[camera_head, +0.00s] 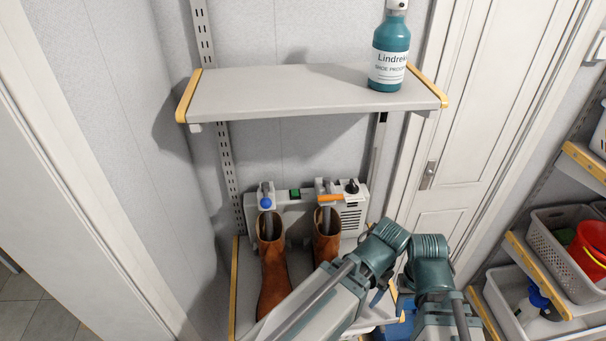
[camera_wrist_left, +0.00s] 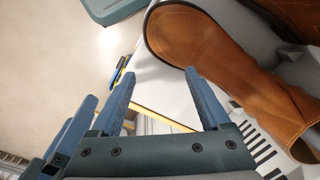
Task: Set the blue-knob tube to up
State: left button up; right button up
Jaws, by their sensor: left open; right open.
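A white boot dryer (camera_head: 295,212) stands on the lower shelf against the wall. Its left tube carries a blue knob (camera_head: 266,202) and goes down into the left brown boot (camera_head: 271,270). The right tube, with an orange handle (camera_head: 330,197), goes into the right brown boot (camera_head: 326,240). Both boots stand upright. My left gripper (camera_wrist_left: 160,73) is open and empty, beside a boot (camera_wrist_left: 210,55) in the left wrist view; its arm hides much of it in the head view. My right gripper (camera_head: 398,328) is open, low at right, partly hidden, apart from the tubes.
An upper shelf (camera_head: 290,95) with a teal bottle (camera_head: 391,50) hangs above the dryer. A black knob (camera_head: 352,187) and a green switch (camera_head: 295,193) sit on the dryer. A white door (camera_head: 465,130) and baskets (camera_head: 560,242) are on the right.

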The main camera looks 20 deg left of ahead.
aim_at(266, 203)
jog(key=k+l+u, duration=0.1)
jog(key=u, duration=0.75)
jog(key=i+u, duration=0.15)
jog(key=u, duration=0.2)
